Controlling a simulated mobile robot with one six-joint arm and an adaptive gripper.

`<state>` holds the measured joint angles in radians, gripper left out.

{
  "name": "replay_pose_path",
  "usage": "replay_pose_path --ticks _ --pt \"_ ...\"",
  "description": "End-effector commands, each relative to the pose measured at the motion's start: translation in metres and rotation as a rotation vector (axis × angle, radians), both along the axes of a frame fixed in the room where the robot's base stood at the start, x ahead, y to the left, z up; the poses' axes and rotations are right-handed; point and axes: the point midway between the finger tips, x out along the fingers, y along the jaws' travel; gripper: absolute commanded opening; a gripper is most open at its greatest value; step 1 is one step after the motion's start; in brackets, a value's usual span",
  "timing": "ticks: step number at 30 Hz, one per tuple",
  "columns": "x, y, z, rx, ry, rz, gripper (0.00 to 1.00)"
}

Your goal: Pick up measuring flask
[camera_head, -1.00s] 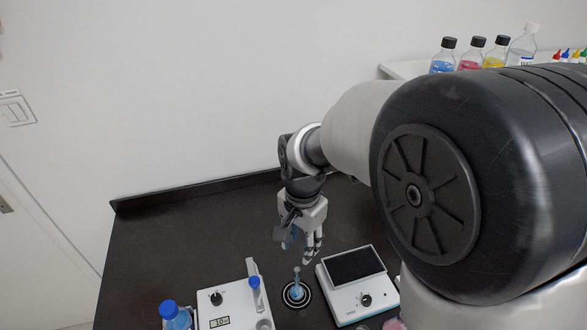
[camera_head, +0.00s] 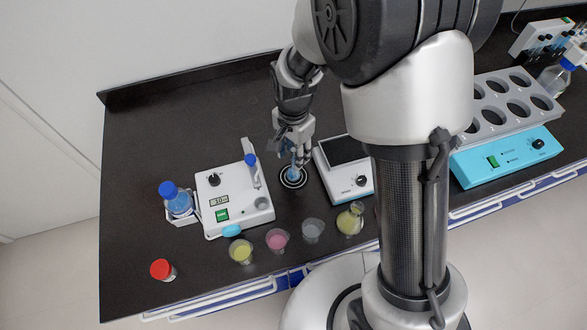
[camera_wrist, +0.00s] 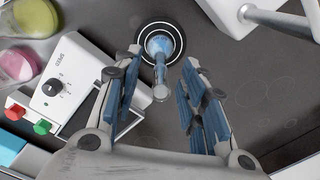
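The measuring flask, with blue liquid and a narrow neck, stands upright on a round black-and-white ringed mark on the dark bench. In the wrist view the flask (camera_wrist: 160,52) shows from above, its neck pointing toward my gripper. My gripper (camera_wrist: 159,68) is open, with blue-padded fingers on either side of the neck and visible gaps on both sides. In the head view my gripper (camera_head: 299,158) is right above the flask (camera_head: 293,174) and partly hides it.
A white device (camera_head: 235,195) stands left of the flask and a white device with a dark plate (camera_head: 343,150) stands right. Several beakers (camera_head: 277,239) line the front edge. A blue-capped bottle (camera_head: 177,201) and red-capped jar (camera_head: 162,270) are left. The back left bench is clear.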

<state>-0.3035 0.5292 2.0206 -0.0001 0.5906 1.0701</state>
Motion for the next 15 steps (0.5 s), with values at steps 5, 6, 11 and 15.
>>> replay_pose_path --ticks 5,6,11,15 --pt "0.001 0.000 -0.026 -0.001 0.004 0.000 0.38" --pt "0.001 -0.001 -0.033 -0.001 0.004 0.000 0.38" --pt "0.001 0.000 -0.049 -0.001 0.002 0.000 0.38" --pt "0.001 0.000 -0.048 -0.001 0.001 0.000 0.38"
